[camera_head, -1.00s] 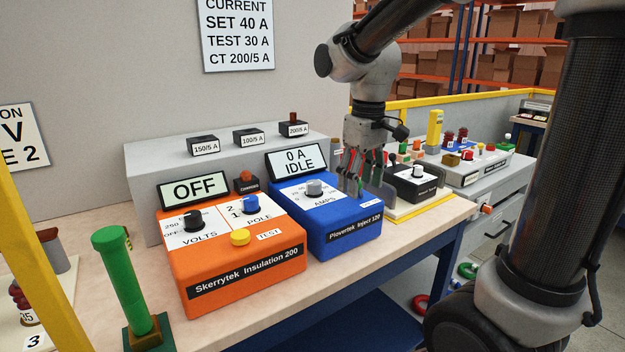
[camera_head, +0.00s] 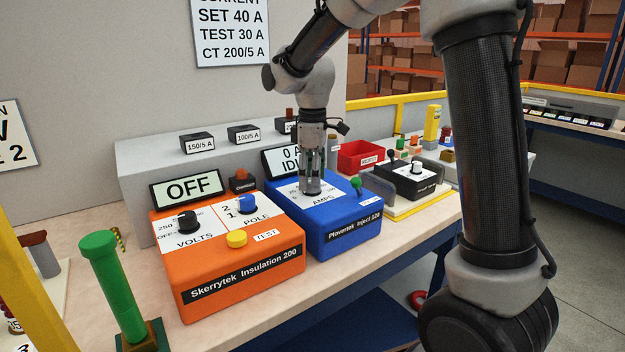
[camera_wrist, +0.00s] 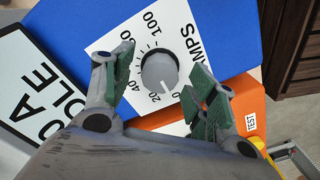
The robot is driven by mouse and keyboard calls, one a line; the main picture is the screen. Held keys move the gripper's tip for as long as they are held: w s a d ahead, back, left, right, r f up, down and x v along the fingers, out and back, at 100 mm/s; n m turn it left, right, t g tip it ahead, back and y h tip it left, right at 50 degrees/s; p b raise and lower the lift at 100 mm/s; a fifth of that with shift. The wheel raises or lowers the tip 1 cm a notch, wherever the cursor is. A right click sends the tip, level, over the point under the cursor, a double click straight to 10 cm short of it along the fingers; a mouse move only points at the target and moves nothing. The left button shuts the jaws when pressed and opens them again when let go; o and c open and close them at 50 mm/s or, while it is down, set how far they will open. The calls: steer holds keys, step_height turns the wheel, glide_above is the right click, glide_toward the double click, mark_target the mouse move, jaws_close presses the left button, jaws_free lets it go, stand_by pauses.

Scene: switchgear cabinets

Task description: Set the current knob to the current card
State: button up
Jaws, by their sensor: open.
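The blue Plovertek Inject 120 box (camera_head: 345,222) stands on the bench with its grey AMPS knob hidden by my gripper (camera_head: 311,188) in the head view. In the wrist view the round AMPS knob (camera_wrist: 159,72) sits between the green-padded fingers of my gripper (camera_wrist: 163,78), which are open with gaps on both sides. Its white mark points to the low end of the scale, near 0 and 20. The display (camera_wrist: 38,85) reads 0 A IDLE. The current card (camera_head: 232,32) on the wall reads SET 40 A, TEST 30 A, CT 200/5 A.
The orange Skerrytek box (camera_head: 235,262) stands close on the left. A red bin (camera_head: 362,157) and a black-topped unit (camera_head: 410,180) stand to the right. A grey ledge (camera_head: 150,165) runs behind.

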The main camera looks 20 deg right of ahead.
steer(key=shift+f, duration=0.5)
steer(key=c, duration=1)
steer(key=shift+c, duration=0.2)
steer(key=shift+m, duration=0.3)
steer(key=m, duration=1.1)
steer(key=shift+a, duration=0.1)
